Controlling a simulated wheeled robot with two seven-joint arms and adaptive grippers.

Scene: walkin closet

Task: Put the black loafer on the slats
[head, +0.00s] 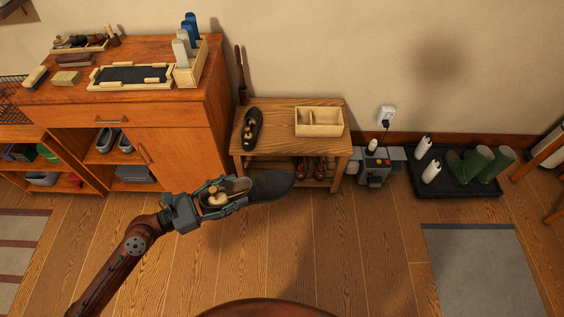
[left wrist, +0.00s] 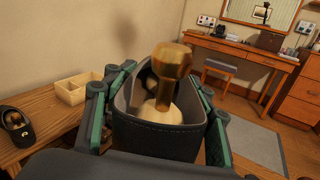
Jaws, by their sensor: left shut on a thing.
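My left gripper (head: 236,193) is shut on the heel end of a black loafer (head: 270,186), with a finger along each side. The loafer is held in the air in front of the wooden bench, its toe pointing right. A wooden shoe tree with a knob shows in its opening; in the left wrist view the loafer's heel (left wrist: 160,137) is between the fingers (left wrist: 158,118). The bench (head: 285,147) has a plank-like top and a lower shelf, partly hidden. A second black loafer (head: 252,127) with a shoe tree lies on its left end. My right gripper is not in view.
A light wooden divided box (head: 319,122) stands on the bench's right half. Brown shoes (head: 310,168) are on the lower shelf. An orange wooden cabinet (head: 160,122) stands close at left. A grey machine (head: 374,168) and a black boot tray (head: 460,180) are at right.

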